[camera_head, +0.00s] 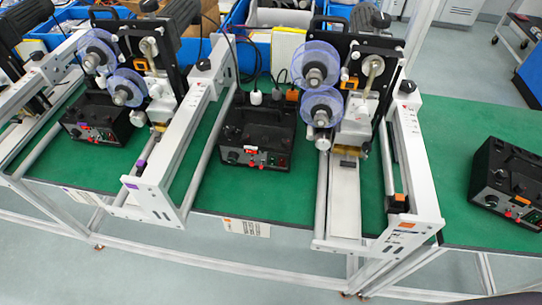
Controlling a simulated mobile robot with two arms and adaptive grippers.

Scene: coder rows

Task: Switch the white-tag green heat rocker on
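Three black control boxes stand on the green table. The middle black box (257,128) has a small white tag (251,149) on the upper edge of its front panel. Its front panel has a dark knob at the left and small red and green parts toward the right. A small green part (282,163), which looks like a rocker, sits at the right end of this panel. It is too small to tell which way it is tipped. Neither of my grippers can be made out in the head view.
A left box (98,122) and a right box (508,178), with an orange tag (519,200), look similar. White-railed machines with clear blue reels (321,105) flank the middle box. Blue bins (250,50) stand behind. Bare green table (448,130) lies right of the machines.

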